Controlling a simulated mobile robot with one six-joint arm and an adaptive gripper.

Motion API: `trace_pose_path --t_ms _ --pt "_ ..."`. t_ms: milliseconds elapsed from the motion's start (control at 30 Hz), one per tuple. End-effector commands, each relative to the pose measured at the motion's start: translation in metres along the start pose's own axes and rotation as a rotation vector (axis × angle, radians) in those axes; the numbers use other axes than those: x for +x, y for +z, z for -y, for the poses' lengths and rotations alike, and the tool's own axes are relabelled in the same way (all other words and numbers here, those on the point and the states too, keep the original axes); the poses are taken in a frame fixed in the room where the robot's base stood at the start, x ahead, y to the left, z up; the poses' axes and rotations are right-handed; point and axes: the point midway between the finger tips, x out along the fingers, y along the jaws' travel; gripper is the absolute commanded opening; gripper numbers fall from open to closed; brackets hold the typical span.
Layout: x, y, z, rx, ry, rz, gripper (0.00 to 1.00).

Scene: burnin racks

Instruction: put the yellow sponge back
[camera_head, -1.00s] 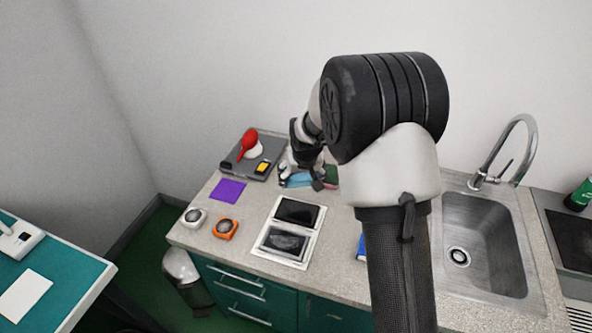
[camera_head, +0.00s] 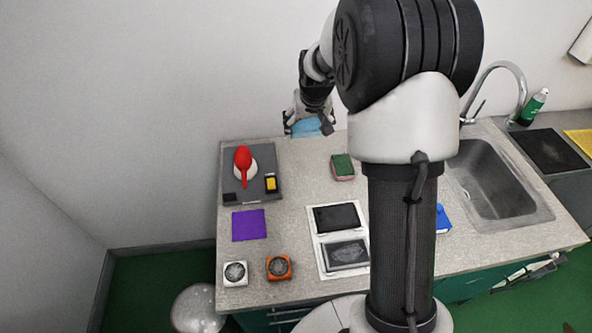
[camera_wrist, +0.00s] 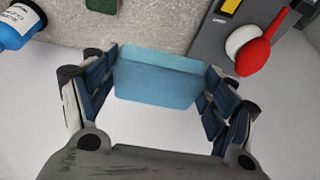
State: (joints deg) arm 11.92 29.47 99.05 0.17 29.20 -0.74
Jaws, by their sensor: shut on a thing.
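My gripper (camera_head: 308,122) is shut on a light blue block (camera_wrist: 157,82), which looks like a sponge. The block spans between both fingers in the wrist view and also shows in the head view (camera_head: 306,128). It is held at the counter's back edge, apparently raised in front of the wall. A green-topped sponge with a pinkish lower side (camera_head: 343,165) lies on the counter to the right of the grey tray. A flat yellow item (camera_head: 580,141) lies at the far right beyond the sink; I cannot tell whether it is a sponge.
The grey tray (camera_head: 234,183) bears a red-and-white object (camera_head: 243,166) and a small yellow-and-black item (camera_head: 271,183). A purple square (camera_head: 248,225), two small round-faced devices and a white double frame (camera_head: 322,266) lie nearer. The sink (camera_head: 497,185) is right; bare counter (camera_head: 300,180) lies between.

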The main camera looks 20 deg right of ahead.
Motion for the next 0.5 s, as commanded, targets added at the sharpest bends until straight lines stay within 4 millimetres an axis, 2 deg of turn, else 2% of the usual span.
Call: trace_pose_path --t_ms 67,167,500 --pt "0.004 0.002 -0.002 0.002 0.001 0.002 0.56" --pt "0.021 0.010 -0.002 0.003 0.001 0.006 0.56" --pt "0.106 0.045 -0.001 0.003 0.001 0.006 0.56"
